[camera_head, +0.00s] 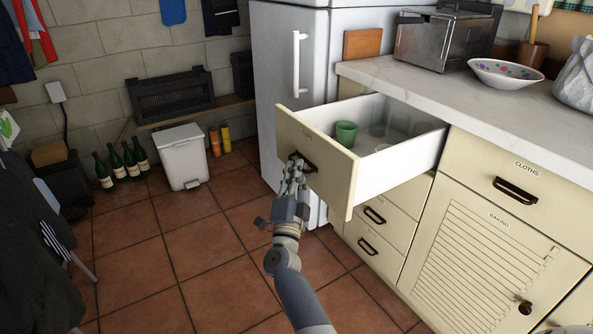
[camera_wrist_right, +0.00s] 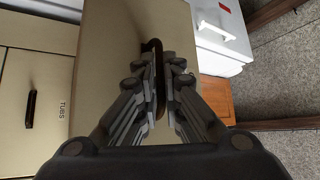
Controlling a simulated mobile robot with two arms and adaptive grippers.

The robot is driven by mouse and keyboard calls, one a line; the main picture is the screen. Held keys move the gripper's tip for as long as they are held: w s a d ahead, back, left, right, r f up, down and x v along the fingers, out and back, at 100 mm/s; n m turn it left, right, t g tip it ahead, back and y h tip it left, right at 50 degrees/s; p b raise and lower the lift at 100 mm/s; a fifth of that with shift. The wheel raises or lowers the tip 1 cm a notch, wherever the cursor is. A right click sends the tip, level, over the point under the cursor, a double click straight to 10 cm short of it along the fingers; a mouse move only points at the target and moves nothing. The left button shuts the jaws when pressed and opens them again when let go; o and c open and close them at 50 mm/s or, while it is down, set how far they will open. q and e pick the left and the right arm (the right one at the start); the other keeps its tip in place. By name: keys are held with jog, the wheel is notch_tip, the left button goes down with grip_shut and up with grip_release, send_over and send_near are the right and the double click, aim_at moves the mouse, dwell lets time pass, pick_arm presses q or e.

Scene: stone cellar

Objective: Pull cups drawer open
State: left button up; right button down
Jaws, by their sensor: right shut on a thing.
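The cups drawer (camera_head: 330,165) is pulled well out from the cream cabinet under the counter. Its inside shows a green cup (camera_head: 346,133) and several clear glasses. My right gripper (camera_head: 299,168) is at the drawer's front and shut on its dark handle (camera_head: 309,165). In the right wrist view the gripper's fingers (camera_wrist_right: 161,95) close around the handle (camera_wrist_right: 153,50), with the drawer front (camera_wrist_right: 110,45) behind it. The fingers hide part of the handle. My left gripper is not in view.
A white fridge (camera_head: 275,80) stands left of the drawer. Closed drawers (camera_head: 372,235) and a cloths drawer (camera_head: 520,185) are beside and below. A white pedal bin (camera_head: 182,158) and green bottles (camera_head: 122,165) stand by the wall. The tiled floor (camera_head: 190,260) is clear.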

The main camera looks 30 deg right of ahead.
jog(key=shift+a+f, duration=0.1)
dwell(0.3)
jog(key=c, duration=2)
grip_release()
